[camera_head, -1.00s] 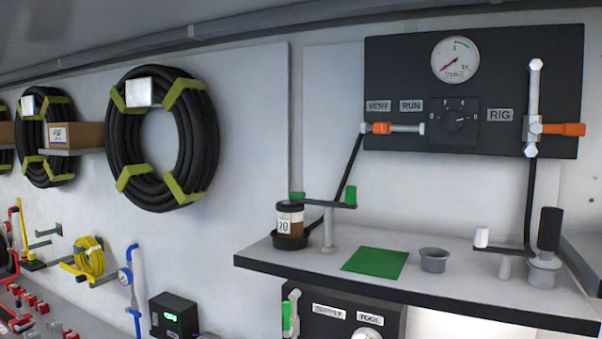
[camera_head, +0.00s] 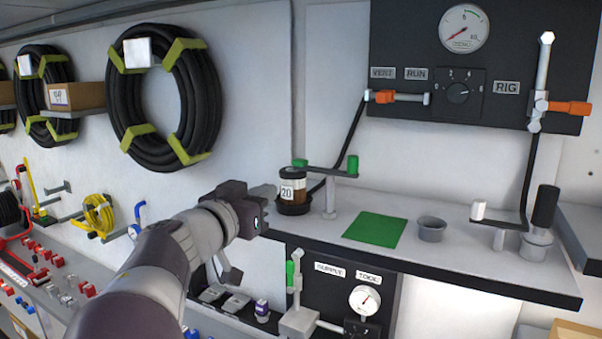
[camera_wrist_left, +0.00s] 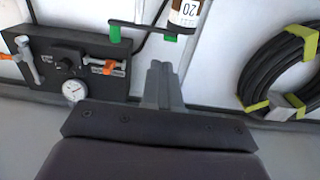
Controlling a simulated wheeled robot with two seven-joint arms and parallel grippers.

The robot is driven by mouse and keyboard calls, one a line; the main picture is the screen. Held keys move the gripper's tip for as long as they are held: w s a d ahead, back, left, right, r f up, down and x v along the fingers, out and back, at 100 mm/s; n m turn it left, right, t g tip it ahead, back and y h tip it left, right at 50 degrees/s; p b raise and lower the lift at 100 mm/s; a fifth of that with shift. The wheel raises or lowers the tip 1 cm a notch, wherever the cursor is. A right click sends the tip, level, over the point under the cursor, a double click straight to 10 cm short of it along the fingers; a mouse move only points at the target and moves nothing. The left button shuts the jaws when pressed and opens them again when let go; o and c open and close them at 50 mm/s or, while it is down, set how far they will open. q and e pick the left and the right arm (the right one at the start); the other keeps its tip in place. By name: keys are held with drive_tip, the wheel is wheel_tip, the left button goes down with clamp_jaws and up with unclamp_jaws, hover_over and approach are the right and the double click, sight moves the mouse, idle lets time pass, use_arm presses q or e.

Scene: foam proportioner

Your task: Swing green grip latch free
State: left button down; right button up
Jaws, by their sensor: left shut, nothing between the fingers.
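The green grip latch (camera_head: 330,170) is a dark bar on a pale post on the shelf. A green grip (camera_head: 352,166) stands at its right end and a green tip at its left end, above the brown bottle labelled 20 (camera_head: 293,188). The bottle sits in a dark round holder. My left gripper (camera_head: 268,192) is shut and empty, just left of the bottle and apart from the grip. In the left wrist view, the shut fingers (camera_wrist_left: 163,82) are below the latch bar (camera_wrist_left: 142,42) and bottle (camera_wrist_left: 187,12). My right gripper is not in view.
The shelf (camera_head: 460,262) also holds a green mat (camera_head: 375,230), a grey cup (camera_head: 431,228) and a second crank with a white grip (camera_head: 479,210). A black gauge panel (camera_head: 475,65) hangs above. A lower panel (camera_head: 335,285) has another green handle (camera_head: 290,272).

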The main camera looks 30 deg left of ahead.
sight(308, 169)
use_arm(q)
drive_tip(key=w+p, duration=0.1)
drive_tip(key=w, duration=0.3)
drive_tip(key=w+p, duration=0.2)
drive_tip(key=w, duration=0.2)
drive_tip(key=w+p, duration=0.1)
drive_tip(key=w, duration=0.3)
drive_tip(key=shift+w+a+r, duration=0.1)
drive_tip(key=shift+w+a, duration=0.25)
drive_tip(key=shift+w, duration=0.05)
drive_tip(key=shift+w+p, duration=0.3)
drive_tip(key=shift+w, duration=0.25)
